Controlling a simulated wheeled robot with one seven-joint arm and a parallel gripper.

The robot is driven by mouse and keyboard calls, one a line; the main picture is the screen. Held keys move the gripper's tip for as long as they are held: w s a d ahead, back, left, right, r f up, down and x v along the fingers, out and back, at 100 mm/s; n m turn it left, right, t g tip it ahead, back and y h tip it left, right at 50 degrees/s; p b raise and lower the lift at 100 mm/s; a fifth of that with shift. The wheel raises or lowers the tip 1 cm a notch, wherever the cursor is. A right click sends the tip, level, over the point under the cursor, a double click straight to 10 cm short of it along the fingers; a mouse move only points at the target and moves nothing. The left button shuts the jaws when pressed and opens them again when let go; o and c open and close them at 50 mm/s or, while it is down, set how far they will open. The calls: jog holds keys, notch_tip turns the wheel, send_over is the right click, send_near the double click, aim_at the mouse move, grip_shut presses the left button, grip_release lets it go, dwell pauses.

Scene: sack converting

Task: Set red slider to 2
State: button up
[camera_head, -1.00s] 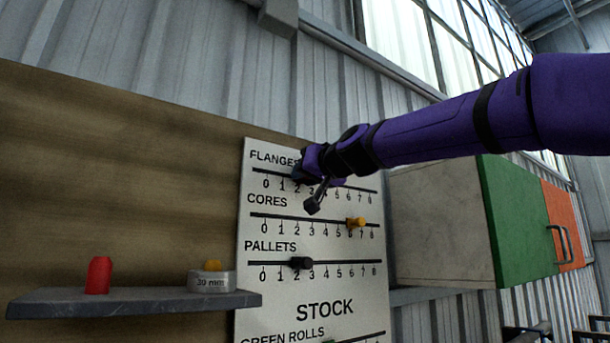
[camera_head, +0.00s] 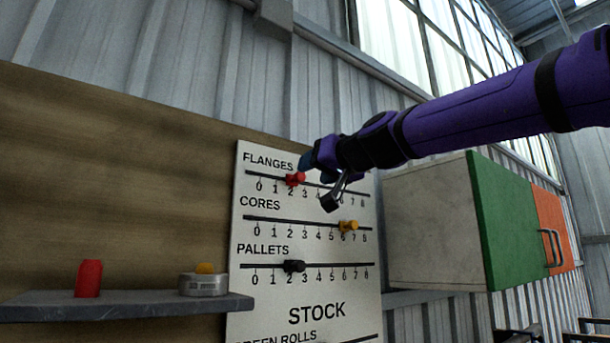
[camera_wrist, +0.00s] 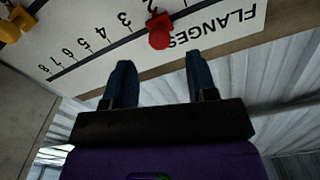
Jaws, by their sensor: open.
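The red slider (camera_head: 295,179) sits on the top rail, labelled FLANGES, of the white board (camera_head: 340,225). In the head view it stands at about the 2 mark. The red slider also shows in the wrist view (camera_wrist: 159,31), close to the 2, with the 3 on its left. My gripper (camera_wrist: 162,75) is open and empty. Its two dark blue fingers point toward the board, and the red slider lies beyond the fingertips, apart from them. In the head view my gripper (camera_head: 312,160) is just right of the red slider and covers part of the rail's right side.
The orange slider (camera_head: 348,226) is near 6 on the CORES rail; the black slider (camera_head: 293,266) is between 2 and 3 on PALLETS. A shelf (camera_head: 120,308) holds a red piece (camera_head: 89,278) and a round tin (camera_head: 203,284). A cabinet (camera_head: 430,230) stands right.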

jog(key=shift+v, duration=1.85)
jog(key=s+d+f+m+g+h, duration=0.1)
jog(key=s+d+f+g+h, duration=0.2)
jog(key=s+d+f, duration=0.4)
jog(key=s+d+f+m+g+h, duration=0.1)
jog(key=s+d+f+g+h, duration=0.2)
jog(key=s+d+f, duration=0.5)
jog(key=s+d+f+m+g+h, duration=0.1)
jog(key=s+d+f+g+h, duration=0.2)
jog(key=f, duration=2.3)
jog(key=s+d+h, duration=0.1)
jog(key=s+d, duration=0.4)
jog(key=s, duration=0.3)
jog(key=shift+d+f+m+g, duration=0.2)
jog(key=shift+f+m+g, duration=0.1)
jog(key=shift+m+g, duration=0.1)
